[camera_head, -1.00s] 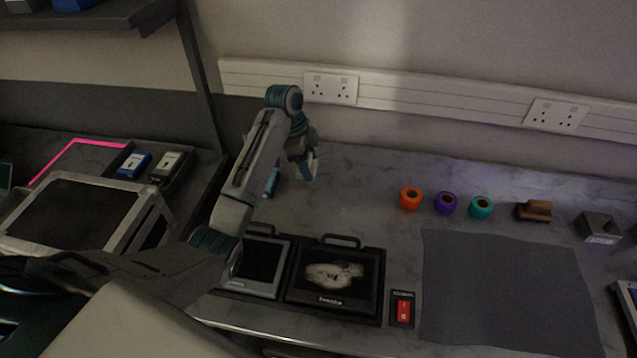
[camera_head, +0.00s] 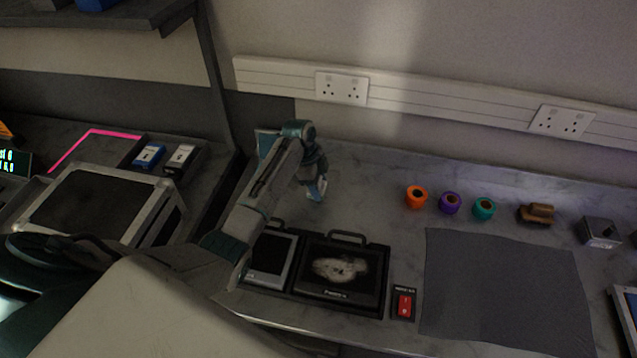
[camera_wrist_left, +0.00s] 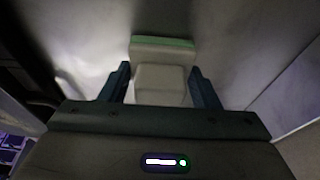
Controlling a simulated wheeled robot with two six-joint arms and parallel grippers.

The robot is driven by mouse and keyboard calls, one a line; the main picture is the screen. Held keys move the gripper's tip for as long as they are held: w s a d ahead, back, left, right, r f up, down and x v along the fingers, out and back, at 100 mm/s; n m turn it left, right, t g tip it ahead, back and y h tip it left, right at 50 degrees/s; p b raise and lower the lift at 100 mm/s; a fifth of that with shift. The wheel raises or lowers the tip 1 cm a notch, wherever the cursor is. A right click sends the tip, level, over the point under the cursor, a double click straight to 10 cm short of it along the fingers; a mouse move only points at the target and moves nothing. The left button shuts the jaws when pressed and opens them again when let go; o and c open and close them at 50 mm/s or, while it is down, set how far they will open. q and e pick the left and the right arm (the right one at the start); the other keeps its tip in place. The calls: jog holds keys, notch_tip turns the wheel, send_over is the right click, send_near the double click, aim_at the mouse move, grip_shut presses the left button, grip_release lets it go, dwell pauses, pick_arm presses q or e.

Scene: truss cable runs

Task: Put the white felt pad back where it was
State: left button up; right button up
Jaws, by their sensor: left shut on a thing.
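My left gripper (camera_head: 317,190) hangs over the back of the marble worktop, left of the orange roll. In the left wrist view, its two dark fingers (camera_wrist_left: 163,88) are closed on the sides of a pale white block, which I take to be the white felt pad (camera_wrist_left: 160,82). The block has a wider far end with a pale green strip along it. In the head view the held thing is mostly hidden by the fingers. I cannot tell whether it touches the worktop. My right gripper is not in view.
An orange roll (camera_head: 416,197), a purple roll (camera_head: 450,203), a teal roll (camera_head: 484,209) and a brown block (camera_head: 537,213) stand along the back. A grey mat (camera_head: 505,290) lies in front. A black-framed screen (camera_head: 341,272) and red switch (camera_head: 404,305) sit near the front edge.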

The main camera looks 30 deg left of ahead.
pick_arm(q)
jog(key=shift+f, duration=0.1)
jog(key=o, duration=1)
jog(key=shift+w+f, duration=0.1)
jog(key=shift+c, duration=0.2)
jog(key=shift+r, duration=0.2)
jog(key=shift+a+r, duration=0.1)
jog(key=shift+r, duration=0.1)
jog(key=b+v, duration=0.4)
jog(key=v, duration=0.7)
jog(key=shift+r, duration=0.35)
